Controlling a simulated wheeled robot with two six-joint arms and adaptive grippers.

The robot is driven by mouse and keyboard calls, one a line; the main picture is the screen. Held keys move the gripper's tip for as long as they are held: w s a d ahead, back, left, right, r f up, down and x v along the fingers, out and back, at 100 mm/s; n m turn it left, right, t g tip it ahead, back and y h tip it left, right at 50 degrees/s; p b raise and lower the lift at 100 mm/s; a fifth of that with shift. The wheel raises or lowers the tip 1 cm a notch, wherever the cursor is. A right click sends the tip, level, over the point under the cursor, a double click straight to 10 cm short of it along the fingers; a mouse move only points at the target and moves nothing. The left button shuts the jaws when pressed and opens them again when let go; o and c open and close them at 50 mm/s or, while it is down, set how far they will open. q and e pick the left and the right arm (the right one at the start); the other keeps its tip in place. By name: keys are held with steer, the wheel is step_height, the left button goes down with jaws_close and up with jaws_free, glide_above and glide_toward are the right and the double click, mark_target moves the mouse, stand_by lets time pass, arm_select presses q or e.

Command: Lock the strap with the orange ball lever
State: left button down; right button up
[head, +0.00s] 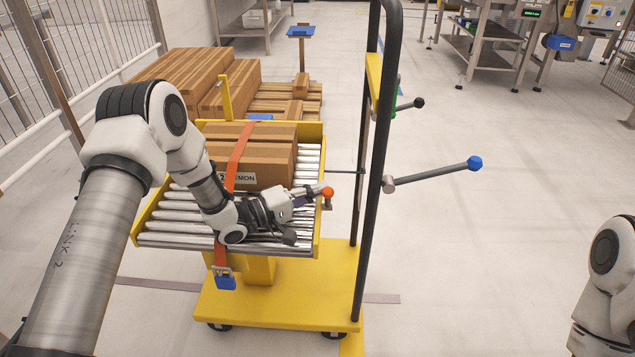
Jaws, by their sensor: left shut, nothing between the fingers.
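The orange ball (327,192) of the lever sits at the right side of the yellow roller tray, on a short stem. My left gripper (308,191) reaches in from the left over the rollers. Its fingers are closed and empty, with the tips right beside the ball; I cannot tell whether they touch it. The orange strap (239,155) runs over the brown cartons (272,163) and down the tray's front, partly hidden by my left arm. A blue block (226,282) hangs at its lower end. Only part of my right arm shows at the lower right; its gripper is outside the view.
The yellow roller tray (318,240) stands on a yellow wheeled base (290,310). A dark upright frame (365,240) rises to its right, bearing a blue ball lever (474,163) and a black ball lever (418,103). Stacked cartons (228,85) lie behind. The floor at right is clear.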

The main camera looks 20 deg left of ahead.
stand_by(0.5)
arm_select(q)
steer(key=v, duration=1.2)
arm_select(e)
steer(key=shift+r, duration=0.1)
